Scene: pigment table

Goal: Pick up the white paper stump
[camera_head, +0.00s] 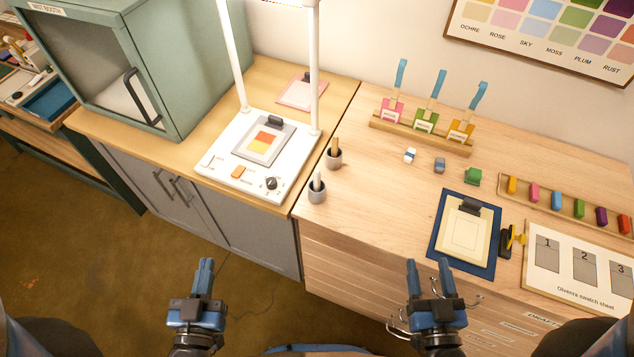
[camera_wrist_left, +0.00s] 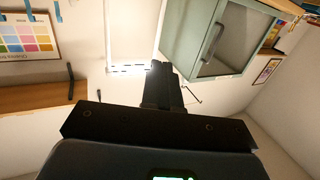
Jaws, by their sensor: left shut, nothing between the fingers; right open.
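The white paper stump (camera_head: 317,181) stands upright in a small grey cup (camera_head: 317,195) near the left front edge of the wooden table, in the head view. A second grey cup (camera_head: 334,162) just behind it holds a brown stick. My left gripper (camera_head: 205,268) is shut and empty, out in front of the cabinets, well to the lower left of the stump. My right gripper (camera_head: 428,268) is open and empty in front of the drawers, to the lower right of the stump. The left wrist view shows my left gripper (camera_wrist_left: 163,75) dark against the room, with no stump in view.
A white light stand (camera_head: 218,168) is left of the cups. A blue clipboard (camera_head: 435,235) lies to their right, with small blocks (camera_head: 440,165) and a brush rack (camera_head: 460,148) behind. A green booth (camera_head: 190,60) stands at the back left. Bare wood (camera_head: 385,205) lies between cups and clipboard.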

